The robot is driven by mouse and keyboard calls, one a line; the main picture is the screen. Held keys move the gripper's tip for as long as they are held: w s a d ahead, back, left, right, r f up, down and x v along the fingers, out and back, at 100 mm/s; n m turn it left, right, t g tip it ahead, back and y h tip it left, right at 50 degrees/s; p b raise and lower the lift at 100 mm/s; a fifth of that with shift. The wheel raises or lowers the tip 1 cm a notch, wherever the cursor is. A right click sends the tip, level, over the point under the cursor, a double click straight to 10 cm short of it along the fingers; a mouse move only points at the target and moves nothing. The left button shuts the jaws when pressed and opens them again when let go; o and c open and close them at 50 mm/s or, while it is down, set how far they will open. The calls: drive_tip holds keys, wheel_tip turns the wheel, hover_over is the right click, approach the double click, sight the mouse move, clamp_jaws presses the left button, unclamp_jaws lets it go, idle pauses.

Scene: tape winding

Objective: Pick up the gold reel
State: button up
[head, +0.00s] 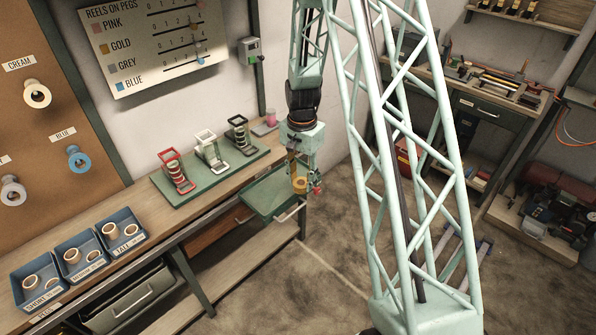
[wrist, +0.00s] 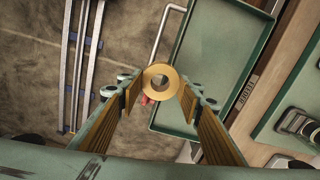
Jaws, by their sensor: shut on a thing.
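The gold reel (wrist: 149,90) is a ring-shaped spool with a hole in the middle. It sits between the two finger pads of my gripper (wrist: 157,98) in the wrist view. My gripper is shut on it. In the head view my gripper (head: 302,186) hangs with the gold reel (head: 299,184) at its tip, in front of the bench and over the right end of a green tray (head: 266,192). In the wrist view the reel appears at the left edge of the tray (wrist: 205,62), above the floor.
The bench (head: 150,215) bears a green mat with red, white and dark stands, and several blue bins (head: 122,230) at the left. A pegboard holds a cream reel (head: 37,94) and a blue reel (head: 79,159). A sign (head: 150,40) lists reels on pegs.

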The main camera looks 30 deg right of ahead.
drive_tip(key=shift+s+a+r, duration=0.1)
drive_tip(key=shift+s+a, duration=0.15)
drive_tip(key=shift+s, duration=0.6)
drive_tip(key=shift+s+a+r, duration=0.1)
drive_tip(key=shift+s+a, duration=0.1)
drive_tip(key=shift+s, duration=0.65)
drive_tip(key=shift+s+a+r, duration=0.1)
drive_tip(key=shift+s+a, duration=0.15)
drive_tip(key=shift+s, duration=0.6)
drive_tip(key=shift+a, duration=0.1)
